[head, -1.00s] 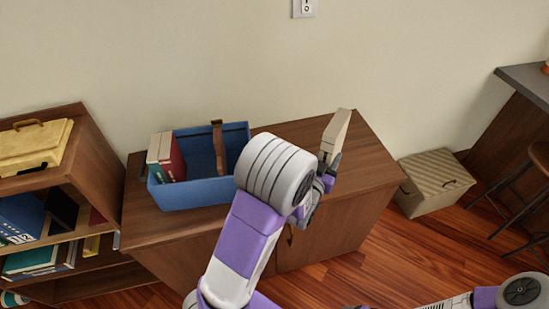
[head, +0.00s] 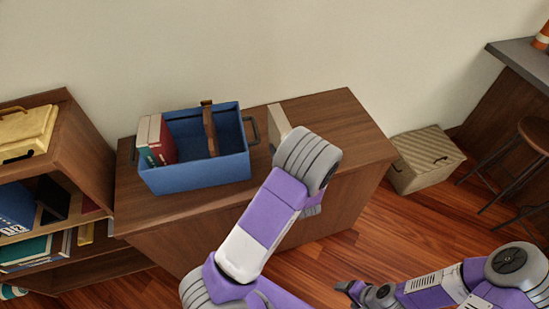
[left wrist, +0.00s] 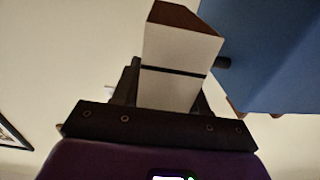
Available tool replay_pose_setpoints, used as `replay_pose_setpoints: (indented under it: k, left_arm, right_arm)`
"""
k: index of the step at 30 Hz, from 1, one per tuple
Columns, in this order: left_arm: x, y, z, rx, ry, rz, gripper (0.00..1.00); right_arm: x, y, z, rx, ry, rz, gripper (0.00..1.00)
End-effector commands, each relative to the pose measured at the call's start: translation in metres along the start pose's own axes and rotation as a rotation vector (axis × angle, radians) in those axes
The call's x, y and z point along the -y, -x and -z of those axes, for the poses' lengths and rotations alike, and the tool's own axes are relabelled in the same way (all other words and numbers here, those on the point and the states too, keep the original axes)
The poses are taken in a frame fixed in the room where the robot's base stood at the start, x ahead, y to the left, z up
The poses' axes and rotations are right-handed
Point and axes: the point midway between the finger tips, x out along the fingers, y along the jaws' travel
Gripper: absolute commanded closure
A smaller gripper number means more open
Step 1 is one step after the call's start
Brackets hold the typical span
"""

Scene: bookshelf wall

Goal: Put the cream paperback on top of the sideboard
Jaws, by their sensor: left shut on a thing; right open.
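The cream paperback (head: 278,122) stands upright over the sideboard (head: 338,118), just right of the blue bin in the head view; whether its lower edge touches the top is hidden. In the left wrist view the paperback (left wrist: 178,50) is between the fingers of my left gripper (left wrist: 170,88), which is shut on it. In the head view my left wrist covers that gripper and the lower part of the book. My right gripper (head: 347,288) is open and empty, low over the floor at the bottom right.
The blue bin (head: 200,175) with a few books stands on the sideboard; it is close beside the paperback in the left wrist view (left wrist: 270,55). The sideboard's right part is clear. A bookshelf (head: 85,150) stands left, a striped box (head: 425,160) on the floor right.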

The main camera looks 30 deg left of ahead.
Motion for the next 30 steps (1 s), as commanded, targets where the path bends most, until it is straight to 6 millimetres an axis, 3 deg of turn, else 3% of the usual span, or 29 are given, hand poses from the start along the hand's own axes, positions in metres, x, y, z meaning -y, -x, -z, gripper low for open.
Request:
replay_pose_setpoints:
  k: [15, 27, 28, 30]
  left_arm:
    - [0.000, 0.000, -0.054, -0.005, 0.003, -0.001, 1.00]
    - [-0.001, 0.000, -0.058, -0.006, 0.005, -0.001, 1.00]
    - [0.000, 0.000, -0.060, -0.001, 0.003, -0.001, 0.56]
    - [0.000, 0.000, -0.059, -0.001, 0.003, -0.001, 0.45]
  right_arm:
    - [-0.005, -0.015, 0.001, 0.000, 0.000, 0.000, 0.28]
    - [-0.007, -0.018, 0.001, 0.000, 0.000, 0.000, 0.28]
    - [-0.007, -0.018, 0.001, 0.000, 0.000, 0.000, 0.28]
    - [-0.006, -0.017, 0.001, 0.000, 0.000, 0.000, 0.28]
